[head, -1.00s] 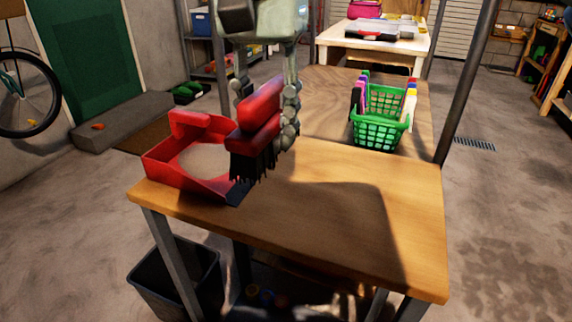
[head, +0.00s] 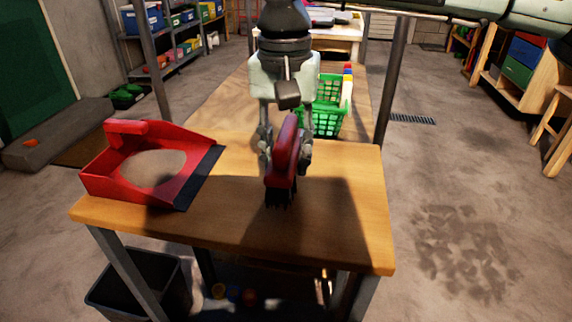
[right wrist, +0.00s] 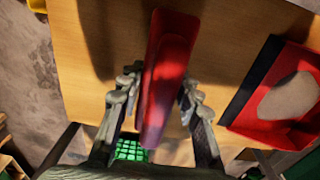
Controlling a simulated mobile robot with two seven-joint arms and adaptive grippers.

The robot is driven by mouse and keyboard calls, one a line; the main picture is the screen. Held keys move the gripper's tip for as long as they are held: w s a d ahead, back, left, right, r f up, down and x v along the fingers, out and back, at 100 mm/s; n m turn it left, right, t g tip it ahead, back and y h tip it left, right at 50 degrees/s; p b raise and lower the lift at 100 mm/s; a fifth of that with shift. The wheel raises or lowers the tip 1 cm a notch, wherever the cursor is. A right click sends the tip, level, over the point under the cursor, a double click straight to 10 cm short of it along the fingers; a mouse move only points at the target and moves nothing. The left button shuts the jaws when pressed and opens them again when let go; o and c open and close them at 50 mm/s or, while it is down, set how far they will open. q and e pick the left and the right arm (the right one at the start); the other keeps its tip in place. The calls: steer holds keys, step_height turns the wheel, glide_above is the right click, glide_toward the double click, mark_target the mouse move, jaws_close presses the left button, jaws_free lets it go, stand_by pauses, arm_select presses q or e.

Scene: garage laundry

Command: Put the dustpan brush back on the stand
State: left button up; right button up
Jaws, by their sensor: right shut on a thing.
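The dustpan brush (head: 284,160) has a red body and dark bristles pointing down. My right gripper (head: 284,158) is shut on it, with a finger on either side, over the near part of the wooden table. In the right wrist view the red brush (right wrist: 168,70) lies lengthwise between the fingers (right wrist: 158,105). Whether the bristles touch the table I cannot tell. The red dustpan (head: 122,190) with a dark lip sits at the table's left, apart from the brush; it also shows in the right wrist view (right wrist: 262,125). No stand can be made out. My left gripper is not in view.
A green basket (head: 326,118) with coloured items stands behind my right gripper. The table (head: 340,225) is bare at its front right. A dark bin (head: 140,285) stands on the floor below left, and a metal post (head: 390,90) rises at the right.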

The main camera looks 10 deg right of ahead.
mark_target(285, 130)
step_height(285, 130, down, 2)
steer(key=shift+f, duration=0.2)
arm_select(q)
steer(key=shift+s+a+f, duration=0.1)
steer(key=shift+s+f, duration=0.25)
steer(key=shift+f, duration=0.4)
arm_select(e)
steer(key=shift+f, duration=0.2)
steer(key=o, duration=1.2)
steer(key=shift+c, duration=0.2)
steer(key=shift+o, duration=0.3)
steer(key=shift+r, duration=0.75)
step_height(285, 130, up, 10)
steer(key=shift+a+f, duration=0.1)
steer(key=shift+f, duration=0.05)
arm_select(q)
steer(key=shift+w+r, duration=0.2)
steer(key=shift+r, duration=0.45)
arm_select(e)
steer(key=shift+r, duration=0.55)
